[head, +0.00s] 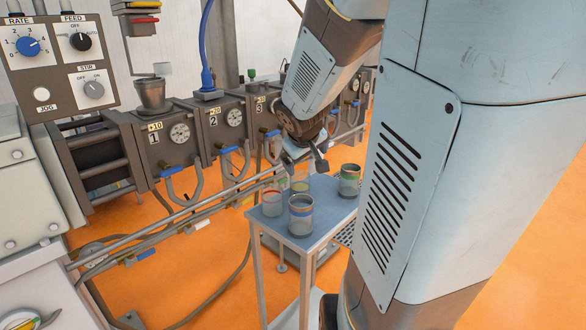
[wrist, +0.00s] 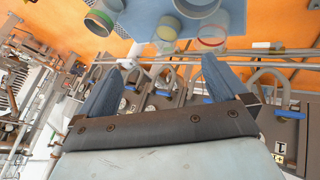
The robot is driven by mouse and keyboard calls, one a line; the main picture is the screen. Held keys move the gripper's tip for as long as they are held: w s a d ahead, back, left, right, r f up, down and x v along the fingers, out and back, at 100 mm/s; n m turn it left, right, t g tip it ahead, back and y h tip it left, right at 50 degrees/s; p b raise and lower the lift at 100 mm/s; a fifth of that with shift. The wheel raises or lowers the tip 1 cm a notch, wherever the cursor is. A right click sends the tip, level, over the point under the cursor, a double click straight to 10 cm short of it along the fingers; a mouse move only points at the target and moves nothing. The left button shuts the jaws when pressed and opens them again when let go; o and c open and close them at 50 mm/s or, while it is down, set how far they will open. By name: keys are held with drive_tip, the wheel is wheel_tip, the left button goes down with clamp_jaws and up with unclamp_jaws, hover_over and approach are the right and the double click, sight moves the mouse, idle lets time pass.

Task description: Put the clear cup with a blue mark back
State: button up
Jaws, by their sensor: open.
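The clear cup with a blue mark (head: 301,216) stands upright on the small blue table (head: 325,213), near its front edge. In the wrist view a clear cup, likely this one (wrist: 197,7), is cut off at the top edge. My gripper (head: 304,168) is open with nothing between its fingers, above the back part of the table and apart from the blue-marked cup. In the wrist view the open fingers (wrist: 162,68) point towards the table edge and the cups.
A red-rimmed cup (head: 271,203), a yellow-marked cup (head: 300,185) and a green-marked cup (head: 349,181) share the table. Numbered machine units (head: 168,142) with pipes and blue-handled valves line the back. A control panel (head: 58,62) stands at left. Orange floor surrounds the table.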

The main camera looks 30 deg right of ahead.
drive_tip(key=s+a+r+y, duration=0.2)
drive_tip(key=s+a+r, duration=0.1)
drive_tip(key=s+a, duration=0.3)
drive_tip(key=s+a+r+m+y, duration=0.1)
drive_tip(key=s+a+r, duration=0.3)
drive_tip(key=s, duration=0.6)
drive_tip(key=shift+s+a+r+g+y, duration=0.15)
drive_tip(key=shift+a+g+y, duration=0.15)
drive_tip(key=shift+a+y, duration=0.6)
drive_tip(key=shift+a, duration=0.2)
